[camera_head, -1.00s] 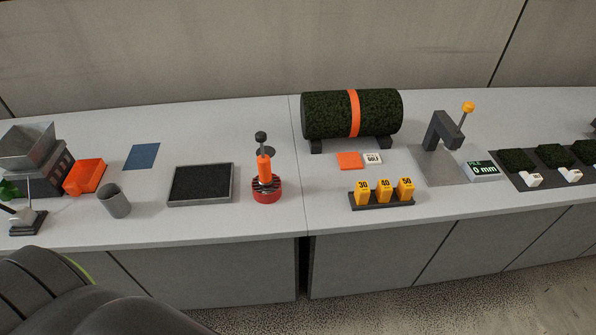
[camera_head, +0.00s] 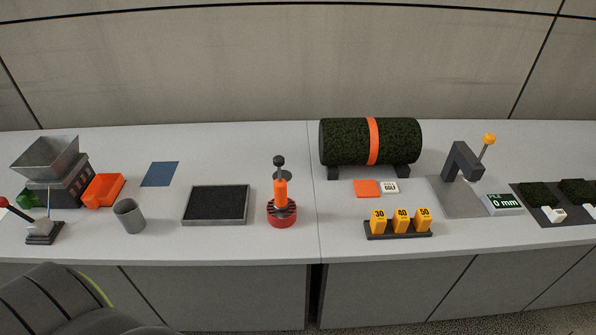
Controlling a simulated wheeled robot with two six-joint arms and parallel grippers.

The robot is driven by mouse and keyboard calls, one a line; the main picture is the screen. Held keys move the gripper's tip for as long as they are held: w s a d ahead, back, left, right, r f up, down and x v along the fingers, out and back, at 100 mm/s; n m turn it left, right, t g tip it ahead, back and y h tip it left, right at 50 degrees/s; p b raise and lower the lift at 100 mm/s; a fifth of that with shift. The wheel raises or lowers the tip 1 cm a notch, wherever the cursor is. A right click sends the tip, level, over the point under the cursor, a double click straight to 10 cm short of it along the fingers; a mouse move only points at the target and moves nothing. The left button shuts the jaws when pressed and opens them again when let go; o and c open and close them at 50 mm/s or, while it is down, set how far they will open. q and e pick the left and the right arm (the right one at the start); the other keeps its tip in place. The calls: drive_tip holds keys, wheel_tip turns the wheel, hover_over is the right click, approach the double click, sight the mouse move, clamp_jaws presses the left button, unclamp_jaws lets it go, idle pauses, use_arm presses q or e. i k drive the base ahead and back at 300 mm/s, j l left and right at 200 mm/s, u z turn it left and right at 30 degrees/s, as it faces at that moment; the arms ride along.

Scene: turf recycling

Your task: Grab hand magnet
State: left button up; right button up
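An upright tool with an orange handle (camera_head: 281,194), a dark knob on top and a round red slotted base stands on the grey counter, just left of the counter seam. It looks like the hand magnet, though nothing labels it. Nothing touches it. Neither of my grippers shows in the head view.
Left of the tool are a dark-filled tray (camera_head: 216,219), a grey cup (camera_head: 129,216), an orange bin (camera_head: 104,190) and a hopper machine (camera_head: 52,172). Right are a turf roll (camera_head: 346,142), numbered yellow blocks (camera_head: 401,221) and a lever press (camera_head: 461,163). Bare counter surrounds the tool's front.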

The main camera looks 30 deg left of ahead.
sight(281, 204)
drive_tip(key=u, duration=0.35)
drive_tip(key=i+l+u, duration=0.2)
drive_tip(key=u, duration=0.15)
drive_tip(key=i+l+u, duration=0.15)
drive_tip(key=l+u, duration=0.2)
drive_tip(key=l, duration=0.15)
drive_tip(key=i+l+u, duration=0.1)
drive_tip(key=l+u, duration=0.55)
drive_tip(key=l, duration=0.15)
drive_tip(key=i, duration=0.05)
